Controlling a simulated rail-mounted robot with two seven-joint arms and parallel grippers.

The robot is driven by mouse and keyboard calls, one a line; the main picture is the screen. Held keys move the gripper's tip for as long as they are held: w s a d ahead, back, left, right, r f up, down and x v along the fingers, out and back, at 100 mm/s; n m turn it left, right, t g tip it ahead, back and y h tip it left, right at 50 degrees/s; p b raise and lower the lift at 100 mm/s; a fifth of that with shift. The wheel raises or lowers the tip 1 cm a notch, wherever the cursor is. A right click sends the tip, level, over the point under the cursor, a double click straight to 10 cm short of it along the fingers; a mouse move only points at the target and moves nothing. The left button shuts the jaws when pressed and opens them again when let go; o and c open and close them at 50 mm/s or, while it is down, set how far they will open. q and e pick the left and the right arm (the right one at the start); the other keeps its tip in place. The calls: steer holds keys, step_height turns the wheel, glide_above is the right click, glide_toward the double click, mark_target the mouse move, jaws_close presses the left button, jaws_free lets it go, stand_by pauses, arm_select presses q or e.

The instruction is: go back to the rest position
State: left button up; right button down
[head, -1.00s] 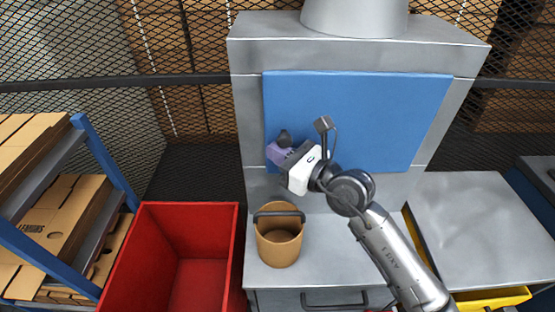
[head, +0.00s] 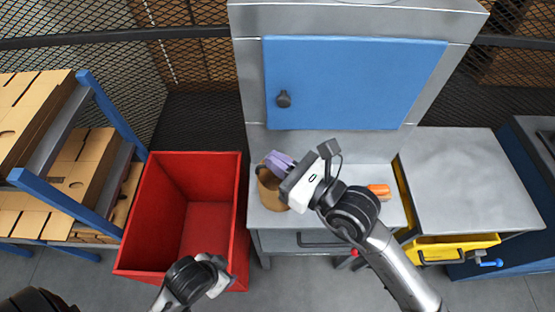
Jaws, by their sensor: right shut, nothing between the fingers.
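My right gripper (head: 279,164), with purple fingers and a white body, is in front of the grey cabinet, below the blue door's dark knob (head: 284,99) and apart from it. It is shut and empty, and covers part of the brown bucket (head: 268,190) in this view. The blue door (head: 360,85) looks closed. My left gripper (head: 220,275) shows at the bottom, in front of the red bin; its fingers are not clear enough to tell open or shut.
A red bin (head: 240,230) stands left of the cabinet. A shelf with cardboard boxes (head: 75,175) is at far left. An orange item (head: 379,190) lies on the grey ledge. A grey-topped bench (head: 470,180) with a yellow drawer (head: 450,248) is at right.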

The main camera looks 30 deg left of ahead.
steer(key=shift+s+d, duration=0.25)
steer(key=shift+s, duration=0.1)
